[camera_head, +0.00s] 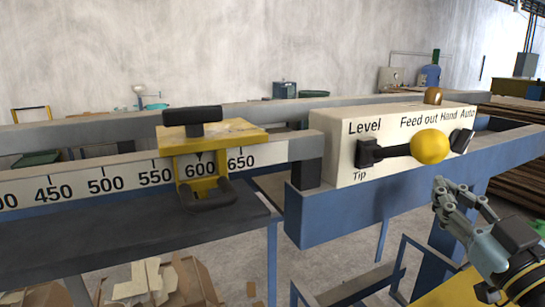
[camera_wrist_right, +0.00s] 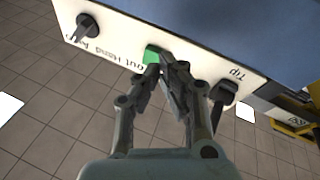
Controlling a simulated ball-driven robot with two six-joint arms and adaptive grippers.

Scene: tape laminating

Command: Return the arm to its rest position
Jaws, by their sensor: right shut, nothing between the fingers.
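My right gripper (camera_head: 441,192) is at the right of the head view, below and in front of the white control box (camera_head: 335,160). It is shut and empty, apart from the yellow ball (camera_head: 430,147) of the lever. The lever's black arm (camera_head: 396,151) points right, from its pivot near "Level" and "Tip" towards the "Hand" and "Auto" side. In the right wrist view the gripper's fingers (camera_wrist_right: 166,65) are together, in front of the box's lettered face (camera_wrist_right: 115,50). They partly cover a green button (camera_wrist_right: 152,55). My left gripper is not in view.
A yellow stop (camera_head: 215,139) with a black handle sits near 600 on the ruler (camera_head: 105,185). A blue beam (camera_head: 300,215) runs under the box. A dark table (camera_head: 130,235) is at left, with cardboard scraps (camera_head: 165,280) below. A black knob (camera_head: 462,140) is right of the ball.

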